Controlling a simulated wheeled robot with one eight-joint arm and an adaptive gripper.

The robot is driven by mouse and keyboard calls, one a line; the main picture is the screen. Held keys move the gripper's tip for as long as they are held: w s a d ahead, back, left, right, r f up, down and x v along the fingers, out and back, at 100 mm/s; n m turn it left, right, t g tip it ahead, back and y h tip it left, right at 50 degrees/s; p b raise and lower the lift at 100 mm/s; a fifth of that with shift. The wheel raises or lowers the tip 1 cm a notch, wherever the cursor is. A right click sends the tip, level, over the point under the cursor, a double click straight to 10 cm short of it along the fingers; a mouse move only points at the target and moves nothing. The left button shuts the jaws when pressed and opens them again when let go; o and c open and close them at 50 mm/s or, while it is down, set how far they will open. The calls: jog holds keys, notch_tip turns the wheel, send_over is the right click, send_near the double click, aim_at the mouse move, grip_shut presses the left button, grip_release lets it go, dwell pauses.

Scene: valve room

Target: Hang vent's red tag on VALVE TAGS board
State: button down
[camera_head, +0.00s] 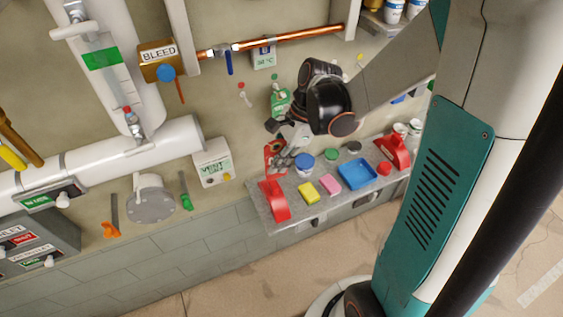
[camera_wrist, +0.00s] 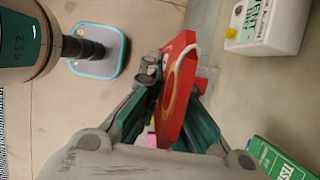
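My gripper (camera_head: 278,150) is in front of the wall, above the left end of the grey shelf, with its fingers pointing down and left. In the wrist view my gripper (camera_wrist: 172,100) is shut around a flat red tag (camera_wrist: 180,85) with a pale loop on it. The red tag (camera_head: 272,149) also shows in the head view, partly hidden by the fingers. Its lettering cannot be read. A green tag (camera_head: 280,102) hangs on the wall just behind my wrist. No lettering of the VALVE TAGS board can be read; my arm covers part of that wall.
The grey shelf (camera_head: 300,212) has red brackets and holds a yellow block (camera_head: 308,192), a pink block (camera_head: 330,184) and a blue tray (camera_head: 357,173). A white box (camera_head: 213,163) is on the wall to the left. A copper pipe (camera_head: 290,38) runs above.

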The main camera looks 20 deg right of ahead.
jog(key=w, duration=0.6)
jog(key=shift+w+p, duration=0.2)
jog(key=shift+p, duration=0.15)
dwell(0.5)
